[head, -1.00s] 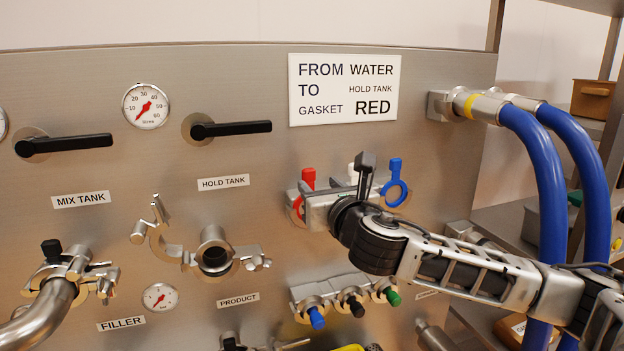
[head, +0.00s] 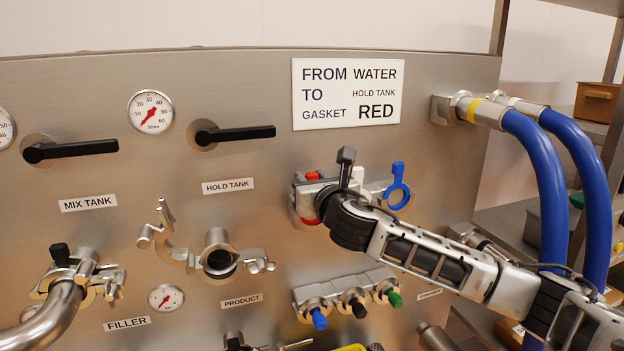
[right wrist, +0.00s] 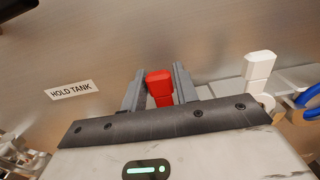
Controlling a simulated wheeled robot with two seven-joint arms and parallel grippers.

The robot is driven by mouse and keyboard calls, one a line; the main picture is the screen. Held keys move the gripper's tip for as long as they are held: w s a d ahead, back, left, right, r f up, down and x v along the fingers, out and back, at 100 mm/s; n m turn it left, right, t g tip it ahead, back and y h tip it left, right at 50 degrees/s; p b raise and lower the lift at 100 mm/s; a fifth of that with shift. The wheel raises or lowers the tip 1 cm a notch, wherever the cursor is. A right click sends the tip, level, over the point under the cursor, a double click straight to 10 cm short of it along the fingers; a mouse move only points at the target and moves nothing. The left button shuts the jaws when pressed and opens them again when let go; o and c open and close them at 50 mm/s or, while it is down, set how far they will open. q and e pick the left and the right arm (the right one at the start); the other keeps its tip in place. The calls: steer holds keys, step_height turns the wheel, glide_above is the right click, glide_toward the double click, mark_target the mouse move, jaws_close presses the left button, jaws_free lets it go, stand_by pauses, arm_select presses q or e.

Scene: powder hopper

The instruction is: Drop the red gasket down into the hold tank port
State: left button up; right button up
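The red gasket (head: 313,175) sits on the panel's gasket holder at the left end of its row, mostly hidden behind my right gripper in the head view. Its upright red tab (right wrist: 160,88) shows between the fingers of my right gripper (right wrist: 160,82) in the right wrist view. The fingers look open on either side of the tab, with no clear grip seen. The hold tank port (head: 217,258) is a round dark opening left of and below the gasket, with its clamp (head: 165,235) swung open. My left gripper is not in view.
A white gasket (right wrist: 259,75) and a blue gasket (head: 398,186) stand right of the red one. Several coloured plugs (head: 356,305) sit below. Black valve handles (head: 235,134) stick out above the port. Blue hoses (head: 545,180) hang at the right.

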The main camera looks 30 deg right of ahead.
steer(key=c, duration=0.3)
steer(key=shift+r, duration=0.15)
steer(key=shift+r, duration=2.4)
steer(key=v, duration=0.9)
